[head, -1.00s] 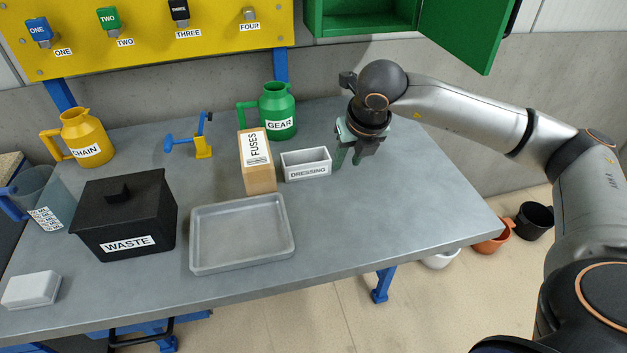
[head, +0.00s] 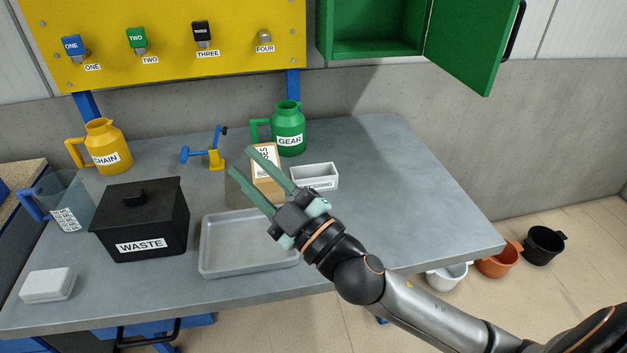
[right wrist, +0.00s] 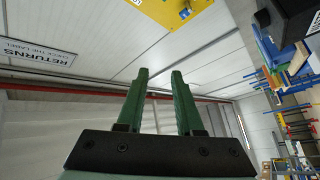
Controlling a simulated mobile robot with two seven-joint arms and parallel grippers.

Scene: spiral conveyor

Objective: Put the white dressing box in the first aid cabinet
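The white dressing box (head: 327,171), open-topped, stands on the grey table right of the fuses box; my right gripper's base partly covers its label. The green cabinet (head: 375,48) is on the wall at the top, its door (head: 474,45) swung open to the right. The visible part of its inside looks empty. My right gripper (head: 242,161) is in the air over the table, its fingers pointing up and left, in front of the fuses box. It is open and empty, which the right wrist view (right wrist: 160,73) also shows. My left gripper is not in view.
Beside the dressing box are the fuses box (head: 267,186) and green gear jug (head: 290,130). A grey tray (head: 215,268), black waste bin (head: 150,215), yellow chain jug (head: 110,150) and white block (head: 47,285) stand left. The table's right side (head: 420,190) is clear.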

